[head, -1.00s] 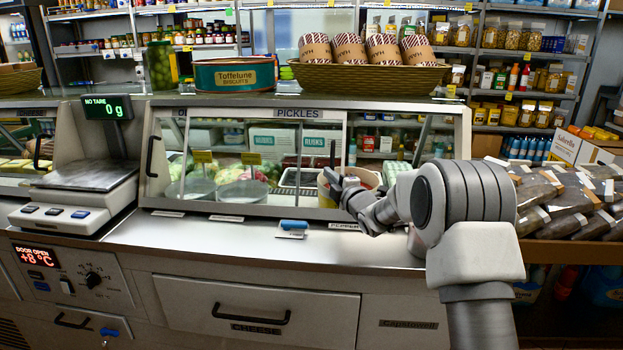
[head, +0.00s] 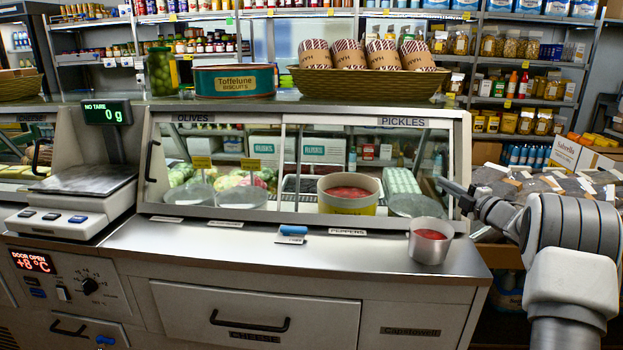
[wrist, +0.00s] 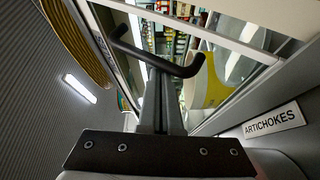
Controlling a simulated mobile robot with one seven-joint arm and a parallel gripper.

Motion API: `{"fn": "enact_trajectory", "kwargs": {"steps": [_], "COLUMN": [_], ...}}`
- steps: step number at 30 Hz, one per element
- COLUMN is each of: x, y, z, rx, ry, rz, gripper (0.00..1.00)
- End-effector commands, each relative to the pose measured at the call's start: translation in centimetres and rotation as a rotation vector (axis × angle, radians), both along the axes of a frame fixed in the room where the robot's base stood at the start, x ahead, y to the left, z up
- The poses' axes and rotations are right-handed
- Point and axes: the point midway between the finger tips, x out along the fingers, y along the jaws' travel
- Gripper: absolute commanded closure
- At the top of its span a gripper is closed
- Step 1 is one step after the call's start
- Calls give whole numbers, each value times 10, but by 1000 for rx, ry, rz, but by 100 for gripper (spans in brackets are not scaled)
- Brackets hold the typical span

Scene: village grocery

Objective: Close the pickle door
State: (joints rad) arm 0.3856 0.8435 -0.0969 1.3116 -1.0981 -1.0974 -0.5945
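The pickle door (head: 375,150) is a sliding glass pane under a PICKLES label, at the right of the counter case. The olives door (head: 215,165) is to its left, and their frames meet or narrowly overlap mid-case. My gripper (head: 445,184) is at the pickle door's right edge. In the wrist view my gripper (wrist: 160,70) appears shut on the black bar handle (wrist: 130,50), which crosses its fingertips. Whether a thin gap is left at the right post is too small to tell. The temperature display (head: 34,260) reads DOOR OPEN, +8°C.
A metal cup (head: 431,248) with red contents stands on the counter ledge (head: 270,245) before the case. A tub (head: 348,203) of red food is behind the glass. A scale (head: 80,190) stands left; packaged goods are right. An ARTICHOKES sign (wrist: 275,120) is near my gripper.

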Motion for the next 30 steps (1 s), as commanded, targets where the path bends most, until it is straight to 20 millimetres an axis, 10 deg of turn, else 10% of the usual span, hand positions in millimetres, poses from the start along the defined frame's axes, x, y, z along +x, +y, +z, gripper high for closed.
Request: {"fn": "enact_trajectory", "kwargs": {"steps": [10,30], "x": [0,6], "y": [-25,-9], "z": [0,1], "rx": [0,0], "ry": [0,-2], "rz": [-2,-1], "gripper": [100,100]}}
